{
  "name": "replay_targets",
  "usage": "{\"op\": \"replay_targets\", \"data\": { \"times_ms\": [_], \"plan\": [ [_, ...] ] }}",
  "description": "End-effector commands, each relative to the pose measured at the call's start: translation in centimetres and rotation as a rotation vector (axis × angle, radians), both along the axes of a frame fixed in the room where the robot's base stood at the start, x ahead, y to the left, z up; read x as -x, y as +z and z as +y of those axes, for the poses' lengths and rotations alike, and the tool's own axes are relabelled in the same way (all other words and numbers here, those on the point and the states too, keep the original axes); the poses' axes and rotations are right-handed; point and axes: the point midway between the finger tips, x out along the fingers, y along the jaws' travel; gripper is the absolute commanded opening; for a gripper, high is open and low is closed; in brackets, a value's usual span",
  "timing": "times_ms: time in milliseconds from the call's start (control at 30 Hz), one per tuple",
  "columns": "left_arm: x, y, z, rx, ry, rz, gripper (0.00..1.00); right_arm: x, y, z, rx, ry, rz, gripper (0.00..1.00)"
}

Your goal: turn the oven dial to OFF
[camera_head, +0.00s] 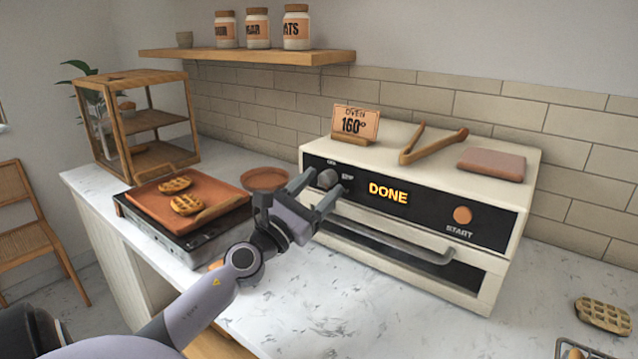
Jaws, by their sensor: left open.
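The white oven (470,200) stands on the counter with a black front panel. Its display (388,193) reads DONE in yellow. The grey dial (327,178) is at the panel's left end, with small lettering around it that is hard to read. My left gripper (322,190) is open at the dial, its two fingers on either side of it. I cannot tell whether the fingers touch the dial. The start button (463,215) is orange, at the panel's right. The oven door handle (395,236) runs below the panel. My right gripper is out of view.
A griddle with an orange tray (158,205) of waffles stands left of my arm, near a round brown dish (264,179). Tongs (430,145), a 160° sign (354,123) and a pinkish pad (491,164) lie on the oven. The counter before the oven is mostly clear.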

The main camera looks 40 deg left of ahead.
Motion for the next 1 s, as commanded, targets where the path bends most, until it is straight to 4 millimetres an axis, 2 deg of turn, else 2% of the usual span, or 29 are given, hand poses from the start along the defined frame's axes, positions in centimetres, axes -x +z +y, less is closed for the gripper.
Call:
{"op": "replay_targets", "data": {
  "times_ms": [300,333,500,767,1000],
  "plan": [
    [-0.26,0.03,-0.01,-0.001,0.000,0.001,0.58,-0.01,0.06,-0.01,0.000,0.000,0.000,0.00],
    [-0.26,0.03,-0.01,-0.001,0.000,0.001,0.55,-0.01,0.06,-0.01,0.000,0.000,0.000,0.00],
    [-0.24,0.04,-0.01,-0.001,0.000,0.001,0.02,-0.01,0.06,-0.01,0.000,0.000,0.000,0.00],
    [-0.23,0.09,-0.03,0.015,0.000,-0.001,0.02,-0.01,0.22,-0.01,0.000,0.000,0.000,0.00],
    [-0.26,0.20,-0.15,0.114,0.001,-0.012,0.02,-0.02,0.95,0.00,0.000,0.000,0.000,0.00]
  ]
}}
